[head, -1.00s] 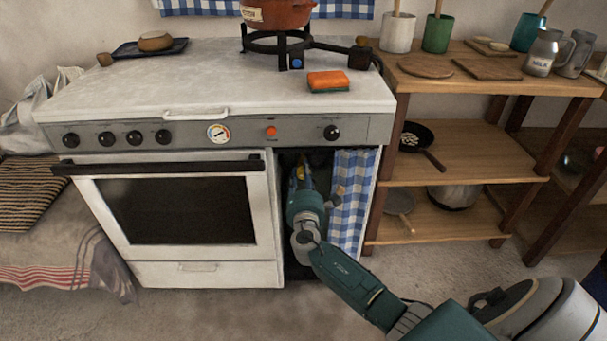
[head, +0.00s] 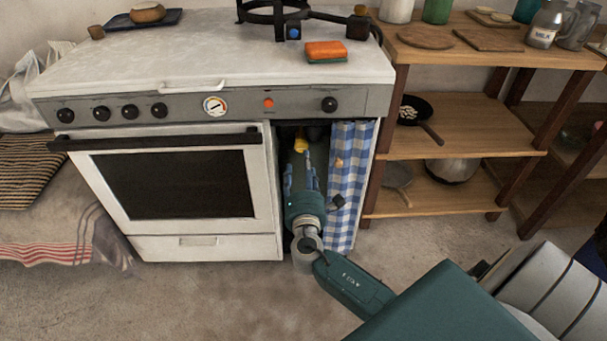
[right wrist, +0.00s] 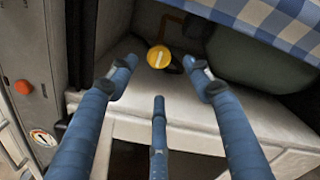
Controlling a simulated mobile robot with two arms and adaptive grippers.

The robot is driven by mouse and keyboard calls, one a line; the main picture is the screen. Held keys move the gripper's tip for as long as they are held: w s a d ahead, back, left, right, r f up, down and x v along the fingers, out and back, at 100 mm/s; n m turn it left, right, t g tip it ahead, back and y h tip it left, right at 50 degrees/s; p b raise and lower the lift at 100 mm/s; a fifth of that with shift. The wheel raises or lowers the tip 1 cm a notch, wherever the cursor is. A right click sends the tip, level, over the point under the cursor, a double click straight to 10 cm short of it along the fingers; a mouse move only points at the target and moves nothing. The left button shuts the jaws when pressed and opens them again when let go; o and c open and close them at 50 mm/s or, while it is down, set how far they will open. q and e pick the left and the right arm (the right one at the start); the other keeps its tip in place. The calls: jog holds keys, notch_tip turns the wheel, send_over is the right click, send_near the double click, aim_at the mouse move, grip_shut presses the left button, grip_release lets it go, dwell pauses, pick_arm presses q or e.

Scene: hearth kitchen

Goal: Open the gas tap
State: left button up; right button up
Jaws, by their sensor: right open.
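The gas tap is a round yellow knob (right wrist: 159,56) with a pale bar across its face. It is inside the dark cupboard bay to the right of the oven and also shows in the head view (head: 301,145). My right gripper (head: 302,168) reaches into this bay from the front, below the knob in the picture. In the right wrist view its blue fingers (right wrist: 160,76) are spread and empty, with the knob beyond and between the two upper tips. I see no contact with the knob. My left gripper is not in view.
A blue checked curtain (head: 350,185) hangs at the right of the bay, close beside my gripper. The white oven (head: 200,246) bounds it on the left. In the wrist view a pale ledge (right wrist: 180,107) lies below the knob and a grey rounded body (right wrist: 262,58) is at the right.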

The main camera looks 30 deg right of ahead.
jog(key=shift+v, duration=1.2)
